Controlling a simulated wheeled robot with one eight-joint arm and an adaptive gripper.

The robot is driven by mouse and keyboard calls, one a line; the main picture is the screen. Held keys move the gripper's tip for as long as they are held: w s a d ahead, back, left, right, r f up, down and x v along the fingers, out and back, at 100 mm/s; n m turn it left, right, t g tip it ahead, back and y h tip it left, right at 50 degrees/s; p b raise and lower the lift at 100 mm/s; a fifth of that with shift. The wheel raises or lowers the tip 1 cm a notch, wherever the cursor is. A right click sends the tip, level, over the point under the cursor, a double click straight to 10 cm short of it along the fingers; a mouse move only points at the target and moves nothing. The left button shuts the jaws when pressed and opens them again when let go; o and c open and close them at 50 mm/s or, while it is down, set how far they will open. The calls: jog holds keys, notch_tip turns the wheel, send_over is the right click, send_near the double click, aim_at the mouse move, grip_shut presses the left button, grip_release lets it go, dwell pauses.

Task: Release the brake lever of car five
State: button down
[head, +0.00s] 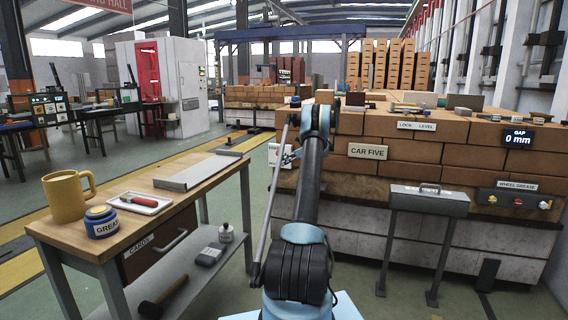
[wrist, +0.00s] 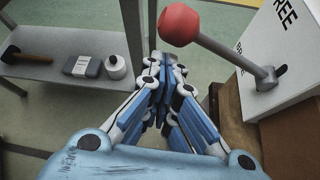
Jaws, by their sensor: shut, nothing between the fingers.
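The brake lever is a grey rod (wrist: 225,53) with a red ball knob (wrist: 181,25), in the wrist view. It leans left out of a slot in a white box (wrist: 285,50) lettered "FREE"; other lettering is cut off. The box also shows in the head view (head: 273,155), partly behind my arm. Car five (head: 440,150) is a brick-loaded car with a "CAR FIVE" plate (head: 367,151). My gripper (wrist: 166,68) is shut and empty. Its fingertips are below and left of the knob in the wrist picture, apart from it. Most of the gripper is hard to make out in the head view.
A wooden bench (head: 150,190) on the left holds a yellow mug (head: 66,197), a grease jar (head: 101,222) and a tray (head: 146,203). Its lower shelf (wrist: 60,45) carries a mallet (wrist: 25,57) and small containers.

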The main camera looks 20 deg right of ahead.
jog(key=s+d+r, duration=0.2)
jog(key=s+d, duration=0.2)
jog(key=d, duration=0.4)
jog(key=shift+s, duration=0.35)
jog(key=shift+r, duration=0.15)
